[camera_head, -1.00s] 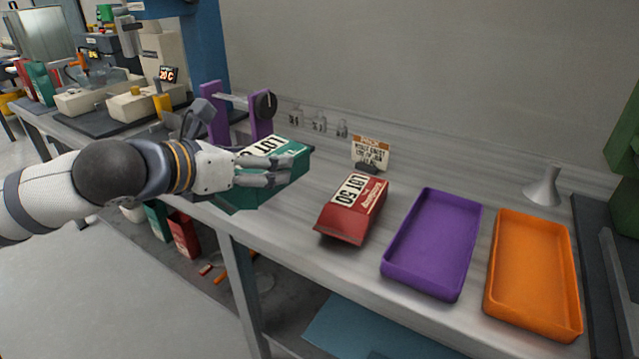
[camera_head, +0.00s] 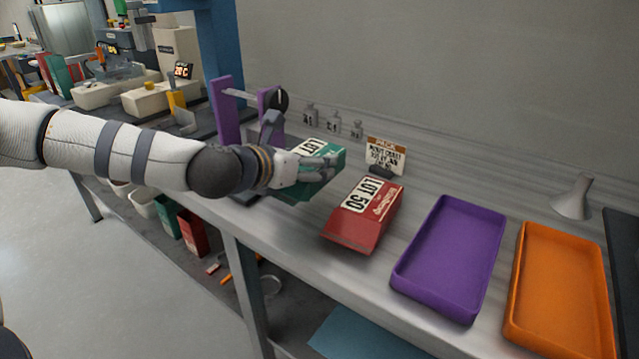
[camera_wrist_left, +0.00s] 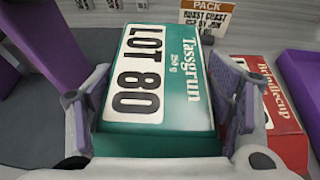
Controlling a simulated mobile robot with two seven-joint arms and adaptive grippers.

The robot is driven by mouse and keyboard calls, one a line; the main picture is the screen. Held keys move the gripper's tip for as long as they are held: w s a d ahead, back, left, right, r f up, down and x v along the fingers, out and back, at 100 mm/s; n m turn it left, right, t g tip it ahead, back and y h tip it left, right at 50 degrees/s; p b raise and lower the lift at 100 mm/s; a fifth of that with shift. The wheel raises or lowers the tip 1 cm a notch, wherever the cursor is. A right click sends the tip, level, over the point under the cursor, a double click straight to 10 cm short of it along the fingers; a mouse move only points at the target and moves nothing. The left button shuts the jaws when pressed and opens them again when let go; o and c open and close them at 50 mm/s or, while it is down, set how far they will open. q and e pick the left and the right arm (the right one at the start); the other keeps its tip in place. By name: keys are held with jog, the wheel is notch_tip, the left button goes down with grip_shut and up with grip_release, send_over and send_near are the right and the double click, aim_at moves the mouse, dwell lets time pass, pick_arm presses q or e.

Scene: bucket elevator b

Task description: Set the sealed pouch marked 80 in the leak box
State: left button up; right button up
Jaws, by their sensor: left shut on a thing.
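The green pouch marked LOT 80 (camera_head: 312,176) is in my left gripper (camera_head: 322,172), above or at the bench's front edge, left of the red pouch. I cannot tell whether it touches the bench. The left wrist view shows the LOT 80 label on the pouch (camera_wrist_left: 165,88) facing up, with a finger of my left gripper (camera_wrist_left: 163,95) along each side. The red pouch marked LOT 50 (camera_head: 364,214) lies on the bench; its edge also shows in the wrist view (camera_wrist_left: 280,118). No container in view is legibly marked as the leak box. My right gripper is not in view.
A purple tray (camera_head: 404,281) and an orange tray (camera_head: 515,330) lie on the bench (camera_head: 310,245) to the right. A sign (camera_head: 386,156) stands behind the red pouch. A purple frame (camera_head: 224,112) with a knob stands left. Small weights and a funnel (camera_head: 573,198) stand at the back.

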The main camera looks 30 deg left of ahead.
pick_arm(q)
jog(key=f, duration=0.1)
jog(key=w+f, duration=0.1)
jog(key=f, duration=0.1)
jog(key=shift+w+d+f, duration=0.1)
jog(key=shift+w, duration=0.3)
jog(key=f, duration=0.1)
jog(key=f+b, duration=0.1)
jog(key=f, duration=0.1)
jog(key=shift+w+d+f+b, duration=0.15)
jog(key=shift+w+b, duration=0.15)
jog(key=shift+r, duration=0.2)
jog(key=o, duration=0.9)
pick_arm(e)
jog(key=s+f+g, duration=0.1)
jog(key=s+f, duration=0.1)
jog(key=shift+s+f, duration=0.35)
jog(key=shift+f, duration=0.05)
